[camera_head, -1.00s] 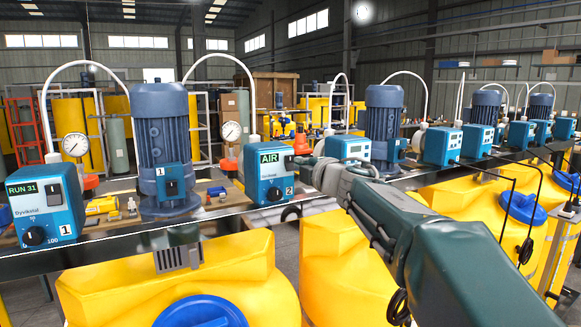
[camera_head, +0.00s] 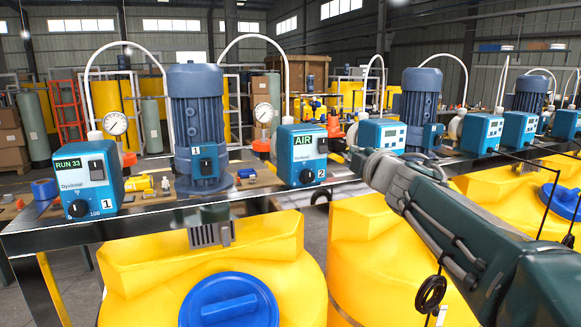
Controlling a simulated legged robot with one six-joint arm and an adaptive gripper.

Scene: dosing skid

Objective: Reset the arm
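My arm (camera_head: 455,225) reaches in from the lower right and ends near the skid's bench, just right of the second pump. My gripper's fingers cannot be made out; the arm's end overlaps the pump row. Blue dosing pump 1 (camera_head: 88,180) stands at the left of the bench with its display reading RUN 33. Blue dosing pump 2 (camera_head: 302,155) reads AIR. Between them stands a dark blue motor (camera_head: 196,125) labelled 1. No object shows held at the arm's end.
The bench's metal front edge (camera_head: 135,225) runs across the view. Yellow tanks (camera_head: 205,275) with blue lids (camera_head: 229,301) stand below it. Pressure gauges (camera_head: 115,124) and white hoses rise behind the pumps. Another motor (camera_head: 420,105) and more pumps (camera_head: 480,132) continue rightward.

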